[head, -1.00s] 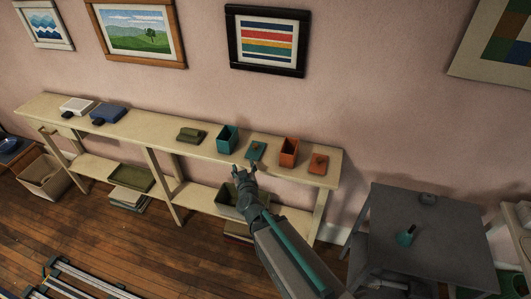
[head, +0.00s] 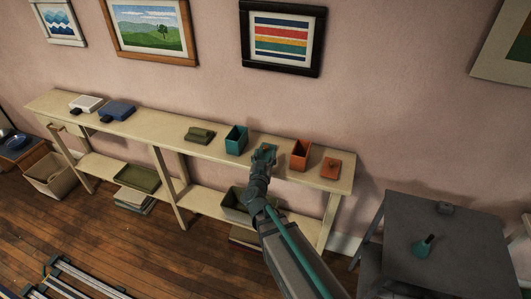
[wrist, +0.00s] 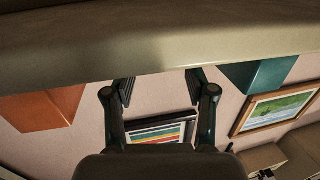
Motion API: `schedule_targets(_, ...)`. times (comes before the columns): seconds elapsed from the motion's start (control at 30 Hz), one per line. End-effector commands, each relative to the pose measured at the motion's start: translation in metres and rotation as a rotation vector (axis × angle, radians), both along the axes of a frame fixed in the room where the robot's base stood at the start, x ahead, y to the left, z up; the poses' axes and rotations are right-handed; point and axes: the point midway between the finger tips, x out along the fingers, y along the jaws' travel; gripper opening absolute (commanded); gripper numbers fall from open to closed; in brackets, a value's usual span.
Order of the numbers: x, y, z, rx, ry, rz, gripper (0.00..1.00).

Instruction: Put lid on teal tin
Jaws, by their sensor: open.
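The teal tin (head: 236,141) stands upright and open-topped on the long cream shelf table; it also shows at the upper right of the upside-down wrist view (wrist: 258,76). Its teal lid (head: 266,147) lies on the tabletop just right of the tin, largely covered by my gripper (head: 264,153) in the head view. My gripper is at the lid, with its fingers spread apart. In the wrist view the open fingers (wrist: 158,86) have nothing visible between them, and I cannot make out the lid there.
An orange tin (head: 301,155) and its orange lid (head: 331,168) are close on the right. An olive item (head: 200,135) lies left of the teal tin. Blue (head: 116,111) and white (head: 86,104) boxes sit far left. A grey table (head: 450,240) stands at right.

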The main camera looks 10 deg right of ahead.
Motion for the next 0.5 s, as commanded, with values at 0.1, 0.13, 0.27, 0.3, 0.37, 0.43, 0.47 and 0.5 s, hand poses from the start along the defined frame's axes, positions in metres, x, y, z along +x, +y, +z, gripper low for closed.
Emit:
schedule_targets(0.1, 0.011, -0.001, -0.002, 0.0, 0.0, 0.0, 0.56)
schedule_targets(0.13, 0.015, -0.002, -0.002, 0.0, 0.0, 0.0, 0.56)
schedule_targets(0.27, 0.033, -0.006, -0.005, 0.0, 0.001, 0.0, 0.56)
schedule_targets(0.3, 0.038, -0.008, -0.006, 0.0, 0.001, 0.0, 0.56)
schedule_targets(0.37, 0.044, -0.011, -0.006, 0.0, 0.0, 0.0, 0.56)
schedule_targets(0.43, 0.048, -0.012, -0.006, -0.001, 0.0, 0.0, 0.56)
schedule_targets(0.47, 0.049, -0.012, -0.006, -0.001, 0.0, 0.001, 0.56)
schedule_targets(0.5, 0.049, -0.013, -0.006, -0.001, 0.0, 0.001, 0.56)
